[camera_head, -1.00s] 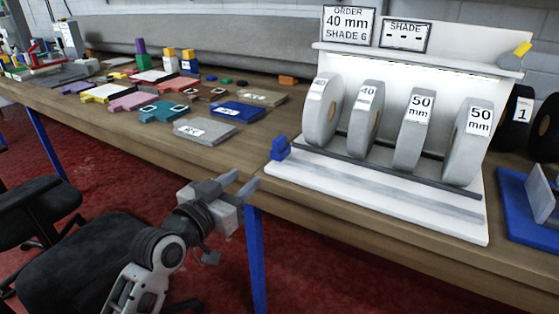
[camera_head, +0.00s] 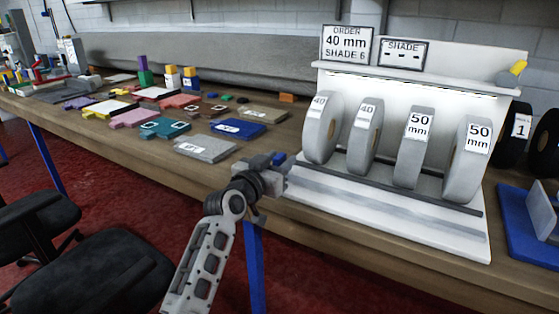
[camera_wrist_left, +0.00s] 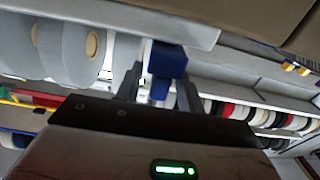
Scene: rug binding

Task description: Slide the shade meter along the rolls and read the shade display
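The blue shade meter (camera_head: 279,158) sits at the left end of the white stand's rail (camera_head: 385,184). My left gripper (camera_head: 282,167) is at the meter. In the left wrist view the blue meter (camera_wrist_left: 167,60) lies between my two open fingers (camera_wrist_left: 158,88), with a gap visible beside it. Two grey rolls labelled 40, the left one (camera_head: 322,128) and its neighbour (camera_head: 364,135), and two labelled 50 mm (camera_head: 414,147) (camera_head: 467,160) stand on the rack. The shade display (camera_head: 403,54) shows only dashes. The order sign (camera_head: 347,44) reads 40 mm, shade 6. My right gripper is out of view.
Flat coloured sample pieces (camera_head: 165,127) and a grey labelled piece (camera_head: 205,148) lie on the wooden table left of the stand. A blue tray (camera_head: 523,218) and black rolls (camera_head: 517,127) are at the right. A black chair (camera_head: 105,270) stands in front of the table.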

